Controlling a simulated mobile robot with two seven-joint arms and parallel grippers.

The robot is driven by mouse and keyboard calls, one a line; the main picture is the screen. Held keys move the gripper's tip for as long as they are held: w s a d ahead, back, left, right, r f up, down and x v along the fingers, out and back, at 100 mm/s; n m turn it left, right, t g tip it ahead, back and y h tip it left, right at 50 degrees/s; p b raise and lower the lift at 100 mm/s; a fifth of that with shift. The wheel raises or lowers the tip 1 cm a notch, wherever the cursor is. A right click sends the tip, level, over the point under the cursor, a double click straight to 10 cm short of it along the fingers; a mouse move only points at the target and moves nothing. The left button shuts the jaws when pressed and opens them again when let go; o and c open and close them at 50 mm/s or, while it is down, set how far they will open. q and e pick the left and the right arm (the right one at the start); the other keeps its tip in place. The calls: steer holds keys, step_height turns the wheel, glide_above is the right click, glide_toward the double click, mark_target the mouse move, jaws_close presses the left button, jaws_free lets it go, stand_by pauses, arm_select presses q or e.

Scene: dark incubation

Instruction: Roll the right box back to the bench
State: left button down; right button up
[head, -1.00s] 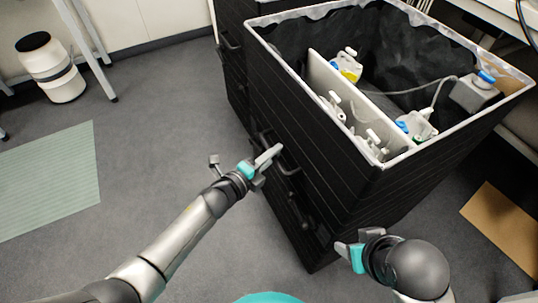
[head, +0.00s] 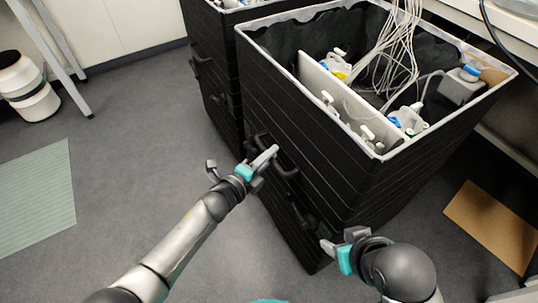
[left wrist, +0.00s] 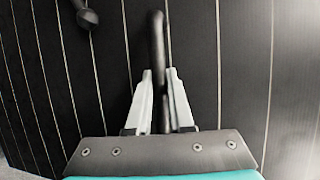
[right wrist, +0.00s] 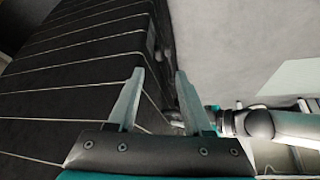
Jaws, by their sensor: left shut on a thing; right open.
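The right box (head: 330,160) is a tall black ribbed box with an open top and a pale rim. Inside are a white divider (head: 335,95), small bottles with blue and yellow parts, and thin tubes. My left gripper (head: 262,162) is shut on a dark handle on its front side; the left wrist view shows the handle (left wrist: 157,45) between the fingers. My right gripper (head: 338,250) is open and empty near the box's lower front corner. In the right wrist view its fingers (right wrist: 160,85) are in front of the ribbed side (right wrist: 75,85); contact cannot be told.
Another black box (head: 210,85) stands behind on the left. A bench (head: 505,25) edges the upper right. A pale cable bundle (head: 395,40) hangs into the right box. A brown mat (head: 495,225) lies right, a green mat (head: 35,200) left.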

arm_select(q)
steer(key=shift+d+r, duration=0.15)
steer(key=shift+d, duration=0.05)
steer(key=c, duration=0.8)
jaws_free()
steer(key=shift+a, duration=0.1)
arm_select(e)
steer(key=shift+d+r, duration=0.1)
steer(key=shift+d, duration=0.05)
steer(key=shift+r, duration=0.1)
arm_select(q)
steer(key=p+v, duration=0.5)
steer(key=v, duration=1)
steer(key=shift+p, duration=0.35)
arm_select(e)
step_height(320, 180, down, 10)
steer(key=s+d+g, duration=0.1)
steer(key=s+g, duration=0.1)
steer(key=shift+s+f+g+h, duration=0.25)
steer(key=shift+g+h, duration=0.05)
arm_select(q)
steer(key=shift+a, duration=0.15)
arm_select(e)
steer(key=shift+d, duration=0.1)
